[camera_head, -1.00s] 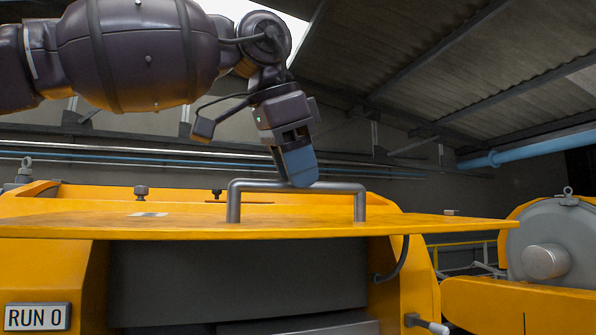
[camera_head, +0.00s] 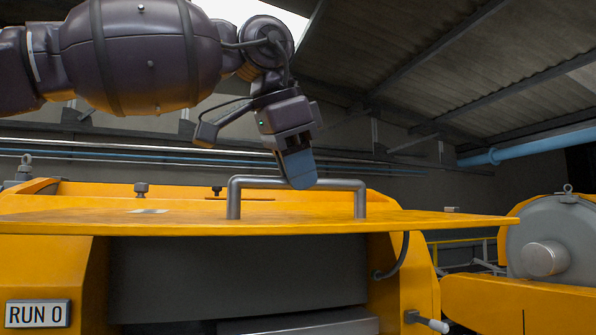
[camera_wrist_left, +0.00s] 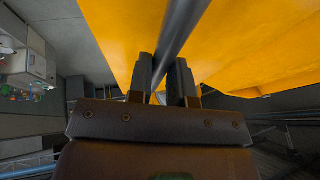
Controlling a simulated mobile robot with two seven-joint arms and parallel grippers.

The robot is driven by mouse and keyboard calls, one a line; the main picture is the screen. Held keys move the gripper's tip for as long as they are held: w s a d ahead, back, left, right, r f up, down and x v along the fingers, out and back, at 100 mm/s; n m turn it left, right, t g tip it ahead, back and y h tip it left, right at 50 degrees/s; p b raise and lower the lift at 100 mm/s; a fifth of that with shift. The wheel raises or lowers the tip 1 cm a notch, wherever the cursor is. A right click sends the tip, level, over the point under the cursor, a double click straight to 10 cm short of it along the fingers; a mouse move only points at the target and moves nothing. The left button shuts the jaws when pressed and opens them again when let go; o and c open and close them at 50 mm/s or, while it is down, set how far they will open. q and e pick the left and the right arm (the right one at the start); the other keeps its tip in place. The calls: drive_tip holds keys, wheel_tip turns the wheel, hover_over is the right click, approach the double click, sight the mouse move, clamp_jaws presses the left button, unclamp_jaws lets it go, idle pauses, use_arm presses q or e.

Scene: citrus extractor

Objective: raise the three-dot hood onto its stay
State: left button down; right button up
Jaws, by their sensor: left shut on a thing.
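The yellow hood (camera_head: 100,226) shows in the head view as a broad, nearly flat panel seen almost edge-on. A grey bar handle (camera_head: 262,183) stands on two posts on top of it. My left gripper (camera_head: 299,183) comes down from above and is shut on the handle's bar, right of its middle. In the left wrist view the bar (camera_wrist_left: 181,28) runs between the two fingers (camera_wrist_left: 164,80), with the yellow hood (camera_wrist_left: 240,50) behind. No three-dot mark and no stay can be made out. My right gripper is not in view.
Under the hood is a dark grey body (camera_head: 240,280). A "RUN 0" plate (camera_head: 38,313) is at the lower left, and a lever with a pale end (camera_head: 427,321) juts out at the lower right. A grey round housing (camera_head: 555,240) with yellow parts stands on the right.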

use_arm(q)
drive_tip(key=shift+w+a+r, duration=0.1)
drive_tip(key=shift+w+r, duration=0.05)
drive_tip(key=shift+r, duration=0.45)
drive_tip(key=shift+w+r, duration=0.15)
drive_tip(key=shift+r, duration=0.4)
drive_tip(key=c, duration=1.1)
unclamp_jaws()
drive_tip(key=shift+w, duration=0.1)
drive_tip(key=shift+o, duration=0.2)
drive_tip(key=v, duration=1)
drive_tip(key=shift+r+b, duration=0.3)
drive_tip(key=shift+b, duration=0.05)
drive_tip(key=shift+a, duration=0.1)
